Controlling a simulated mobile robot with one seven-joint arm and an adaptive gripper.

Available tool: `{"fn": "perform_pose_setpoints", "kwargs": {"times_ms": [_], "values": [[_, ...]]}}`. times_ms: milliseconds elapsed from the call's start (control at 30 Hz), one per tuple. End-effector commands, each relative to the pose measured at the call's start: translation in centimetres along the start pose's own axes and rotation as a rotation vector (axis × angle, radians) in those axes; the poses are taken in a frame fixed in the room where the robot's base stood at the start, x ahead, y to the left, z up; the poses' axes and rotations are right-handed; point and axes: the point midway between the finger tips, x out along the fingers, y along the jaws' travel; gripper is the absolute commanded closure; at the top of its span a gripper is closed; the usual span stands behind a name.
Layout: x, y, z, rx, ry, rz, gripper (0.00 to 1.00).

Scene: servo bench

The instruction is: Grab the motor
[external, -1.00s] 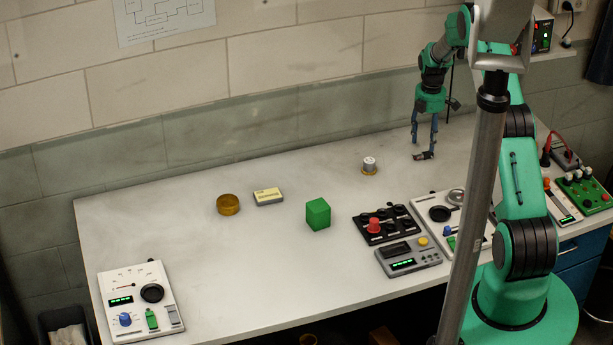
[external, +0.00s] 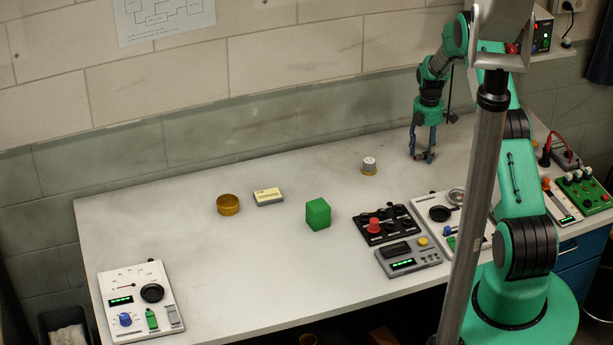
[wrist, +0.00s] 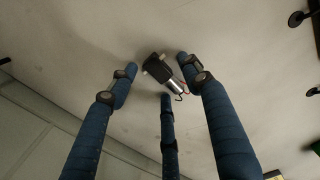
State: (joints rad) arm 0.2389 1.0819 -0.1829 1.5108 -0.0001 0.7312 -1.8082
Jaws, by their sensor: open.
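The motor (wrist: 157,68) lies on the bench top. In the wrist view it has a black body, a silver cylindrical part, a pale end piece and thin wires. My gripper (wrist: 158,74) has three blue fingers, spread open with their tips around the motor. No finger is clearly pressed on it. In the external view my gripper (external: 421,157) points straight down near the back of the bench, its fingertips close to the surface. The motor is mostly hidden there behind and between the fingers.
A small silver cylinder (external: 369,165) stands left of my gripper. A black panel with a red knob (external: 384,226) is in front. The bench's left middle is clear.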

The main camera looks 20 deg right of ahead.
Motion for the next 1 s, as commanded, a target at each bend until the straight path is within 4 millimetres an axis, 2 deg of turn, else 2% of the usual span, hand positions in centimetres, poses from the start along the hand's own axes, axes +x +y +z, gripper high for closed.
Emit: {"fn": "perform_pose_setpoints", "kwargs": {"times_ms": [400,467,600,633,1000], "values": [[0.01,-0.02,0.0,0.0,0.0,0.0,0.51],[0.01,-0.02,0.0,0.0,0.0,0.0,0.61],[0.01,-0.03,0.0,0.0,0.0,0.0,0.89],[0.01,-0.03,0.0,0.0,0.0,0.0,0.93],[-0.01,-0.02,0.0,0.0,0.0,0.0,0.93]]}}
